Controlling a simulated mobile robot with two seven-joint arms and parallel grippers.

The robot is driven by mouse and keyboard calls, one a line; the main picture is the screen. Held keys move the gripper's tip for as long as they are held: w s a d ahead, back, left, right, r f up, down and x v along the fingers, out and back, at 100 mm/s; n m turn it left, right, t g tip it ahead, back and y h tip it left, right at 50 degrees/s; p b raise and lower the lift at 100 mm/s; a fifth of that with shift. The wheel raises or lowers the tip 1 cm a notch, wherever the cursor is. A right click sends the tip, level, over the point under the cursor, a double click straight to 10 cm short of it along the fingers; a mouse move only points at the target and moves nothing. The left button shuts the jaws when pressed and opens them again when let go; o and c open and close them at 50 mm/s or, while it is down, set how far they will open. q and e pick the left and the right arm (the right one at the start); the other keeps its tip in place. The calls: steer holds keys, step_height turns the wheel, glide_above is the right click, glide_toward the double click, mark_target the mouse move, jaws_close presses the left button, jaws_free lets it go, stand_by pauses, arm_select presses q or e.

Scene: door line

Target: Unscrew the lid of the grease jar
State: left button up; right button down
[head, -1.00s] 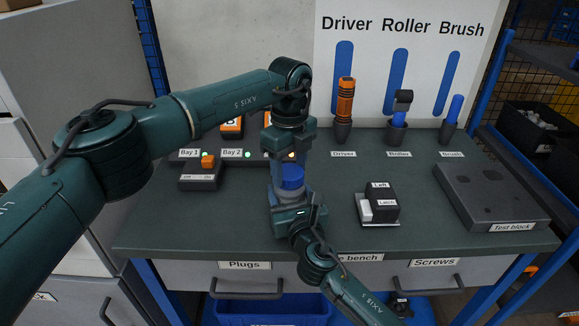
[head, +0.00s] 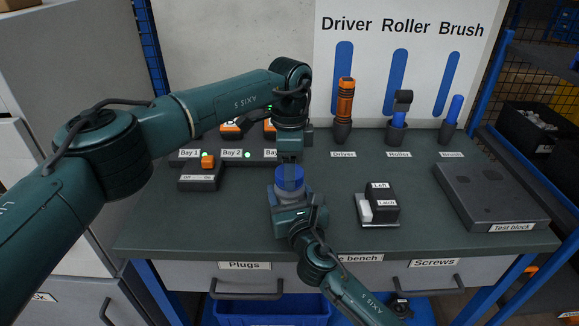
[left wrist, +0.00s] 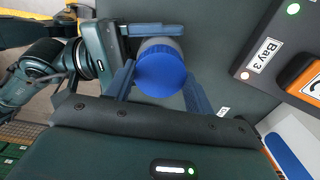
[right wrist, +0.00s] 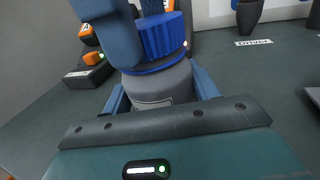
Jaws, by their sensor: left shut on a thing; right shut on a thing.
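The grease jar (right wrist: 158,84) is a grey cylinder with a ribbed blue lid (left wrist: 161,72). It is upright near the front of the bench; its base is hidden by my right gripper. My right gripper (head: 293,212) comes in from the front and is shut on the jar body, with a finger on each side in the right wrist view. My left gripper (head: 290,178) points straight down from above and is shut on the lid, one finger on each side of it in the left wrist view. The lid sits on the jar, with no clear gap visible.
A small block marked Left and Latch (head: 380,205) stands right of the jar. The test block (head: 490,195) lies farther right. A switch box (head: 199,178) and the bays (head: 240,152) are behind left. Driver (head: 344,105), roller and brush stand in holders at the back.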

arm_select(q)
steer(key=shift+r, duration=0.1)
steer(key=shift+r, duration=1)
steer(key=shift+r, duration=2)
arm_select(e)
steer(key=shift+c, duration=1.6)
jaws_free()
